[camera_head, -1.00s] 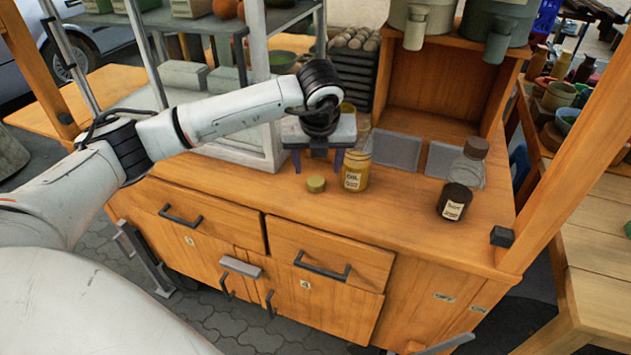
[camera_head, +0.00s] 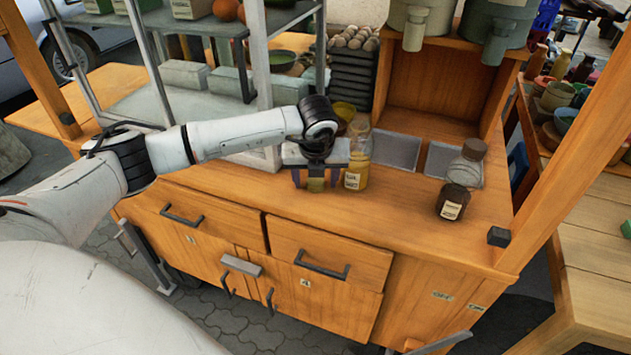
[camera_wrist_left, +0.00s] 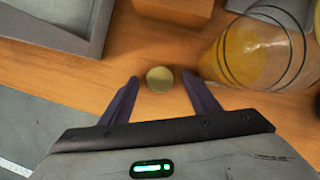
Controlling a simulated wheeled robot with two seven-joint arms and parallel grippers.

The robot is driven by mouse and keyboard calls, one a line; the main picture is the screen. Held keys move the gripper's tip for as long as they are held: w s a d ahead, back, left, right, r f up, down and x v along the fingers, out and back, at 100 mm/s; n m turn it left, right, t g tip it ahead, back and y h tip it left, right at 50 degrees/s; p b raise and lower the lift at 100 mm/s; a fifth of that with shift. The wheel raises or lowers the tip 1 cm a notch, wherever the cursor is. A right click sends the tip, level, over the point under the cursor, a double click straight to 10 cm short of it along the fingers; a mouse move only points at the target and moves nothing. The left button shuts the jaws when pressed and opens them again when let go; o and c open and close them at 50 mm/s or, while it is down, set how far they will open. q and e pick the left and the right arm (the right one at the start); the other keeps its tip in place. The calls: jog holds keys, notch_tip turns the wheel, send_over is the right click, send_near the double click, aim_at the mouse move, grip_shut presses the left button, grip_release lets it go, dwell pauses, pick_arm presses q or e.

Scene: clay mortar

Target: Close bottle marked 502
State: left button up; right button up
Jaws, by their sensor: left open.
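A glass bottle (camera_head: 358,168) with yellow contents and a pale label stands upright on the wooden counter. No cap shows on it, and I cannot read 502 on its label. It also shows at the upper right of the left wrist view (camera_wrist_left: 255,52). A small round yellowish cap (camera_wrist_left: 160,79) lies on the counter left of the bottle, and part of it shows in the head view (camera_head: 316,184). My left gripper (camera_head: 316,182) is low over the counter, open, with its fingertips on either side of the cap; I see a gap on both sides. My right gripper is out of view.
A dark labelled jar (camera_head: 453,202) and a clear jar with a brown lid (camera_head: 467,168) stand to the right. Grey trays (camera_head: 397,152) lie behind the bottle. A metal-framed rack (camera_head: 258,60) stands behind my left arm. The counter between bottle and dark jar is clear.

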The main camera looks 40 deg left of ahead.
aim_at(316, 184)
pick_arm(q)
jog(key=c, duration=1.1)
jog(key=shift+r, duration=0.1)
notch_tip(316, 184, up, 10)
jog(key=b, duration=0.1)
